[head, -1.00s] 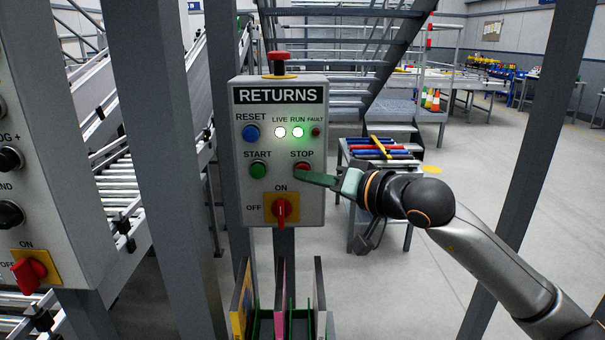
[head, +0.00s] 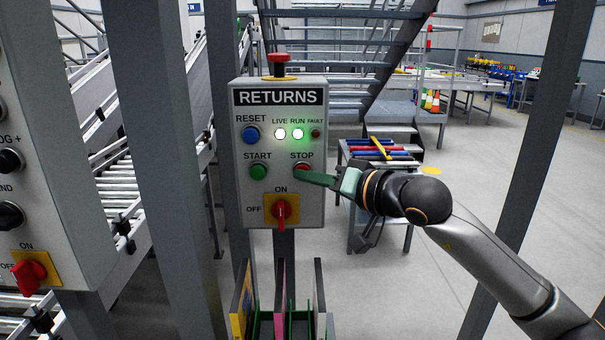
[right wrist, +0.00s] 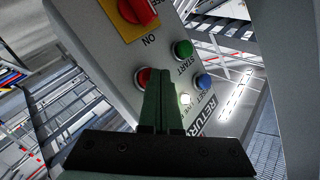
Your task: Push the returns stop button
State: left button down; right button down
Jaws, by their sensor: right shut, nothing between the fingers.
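The grey RETURNS control box (head: 246,208) stands on a post in the middle of the head view. Its red STOP button (head: 302,167) is at the right, below the lit LIVE and RUN lamps (head: 288,133). My right gripper (head: 304,172) is shut and empty, its green fingertips at the STOP button and covering its lower part. I cannot tell whether they touch it. In the right wrist view the closed fingers (right wrist: 162,75) point at the box, and the red STOP button (right wrist: 142,77) shows just left of the tips. My left gripper is not in view.
The box also has a blue RESET button (head: 251,133), a green START button (head: 258,172), a red rotary switch (head: 281,210) and a red mushroom button (head: 279,58) on top. Another control panel (head: 50,225) stands at the left. Grey posts flank the box; a rack with folders is below.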

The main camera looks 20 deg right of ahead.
jog(key=shift+w+d, duration=0.1)
jog(key=shift+w, duration=0.3)
dwell(0.6)
jog(key=shift+s, duration=0.15)
jog(key=shift+s+a+b, duration=0.15)
jog(key=shift+s+b, duration=0.2)
jog(key=shift+s, duration=0.15)
jog(key=shift+s+a+b, duration=0.15)
jog(key=shift+s+b, duration=0.2)
jog(key=shift+s, duration=0.15)
